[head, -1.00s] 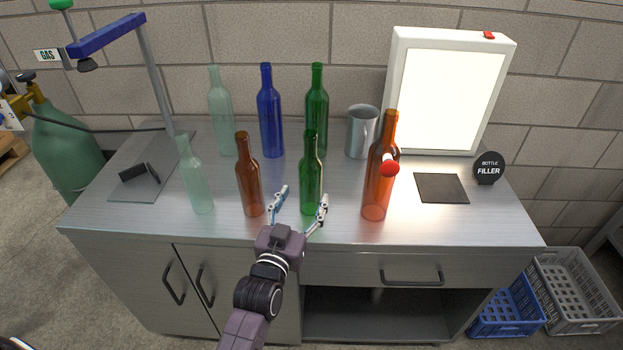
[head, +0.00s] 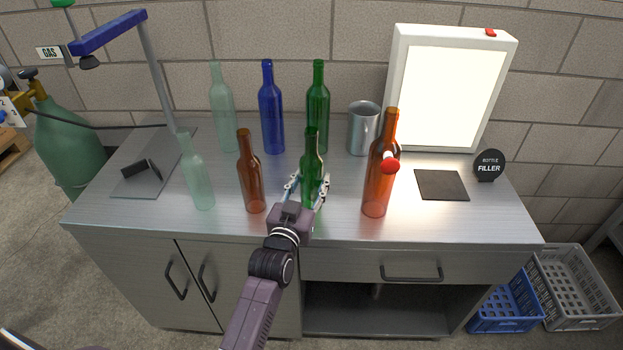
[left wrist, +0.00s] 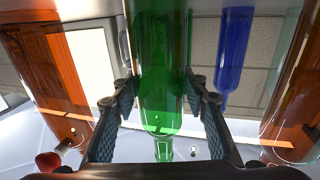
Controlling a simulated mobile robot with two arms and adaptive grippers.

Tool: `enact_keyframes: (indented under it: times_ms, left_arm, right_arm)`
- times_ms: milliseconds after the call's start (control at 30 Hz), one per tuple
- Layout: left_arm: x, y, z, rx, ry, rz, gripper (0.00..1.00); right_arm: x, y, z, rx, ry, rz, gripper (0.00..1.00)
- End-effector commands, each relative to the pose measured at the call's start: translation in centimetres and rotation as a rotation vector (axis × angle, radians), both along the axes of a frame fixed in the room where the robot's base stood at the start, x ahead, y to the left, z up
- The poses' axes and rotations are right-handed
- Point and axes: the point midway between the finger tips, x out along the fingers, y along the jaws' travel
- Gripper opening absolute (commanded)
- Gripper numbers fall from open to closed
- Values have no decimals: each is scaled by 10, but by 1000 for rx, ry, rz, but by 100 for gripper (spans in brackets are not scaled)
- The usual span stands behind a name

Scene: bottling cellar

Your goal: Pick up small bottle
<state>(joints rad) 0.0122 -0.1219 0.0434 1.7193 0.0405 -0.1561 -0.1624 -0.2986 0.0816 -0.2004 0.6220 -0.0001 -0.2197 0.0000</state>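A small green bottle (head: 312,180) stands upright at the front middle of the steel worktop (head: 330,228). My left gripper (head: 309,186) has one finger on each side of its body. In the left wrist view the green bottle (left wrist: 160,75) fills the space between the fingertips (left wrist: 160,95), which look to be against its sides. The gripper looks shut on it. The bottle's base appears to be on the worktop. My right gripper is not in view.
A brown bottle (head: 250,180) and a pale bottle (head: 198,180) stand to the left. Behind are a blue bottle (head: 270,125), a tall green bottle (head: 318,100) and a metal jug (head: 363,130).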

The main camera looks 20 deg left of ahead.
Motion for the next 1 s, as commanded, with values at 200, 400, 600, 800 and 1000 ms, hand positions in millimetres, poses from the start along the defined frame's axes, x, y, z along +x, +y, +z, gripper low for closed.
enact_keyframes:
  times_ms: [200,400,600,800,1000]
  left_arm:
    - [0,0,0,0,0,0,7]
    - [0,0,2,0,-3,0,6]
    - [0,0,11,0,-6,0,6]
    - [0,0,44,-2,-9,0,6]
    - [0,0,103,-2,-13,1,6]
  right_arm:
    - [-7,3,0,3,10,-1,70]
    - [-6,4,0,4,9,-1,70]
    - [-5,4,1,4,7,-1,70]
    - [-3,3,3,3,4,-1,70]
    - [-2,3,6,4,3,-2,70]
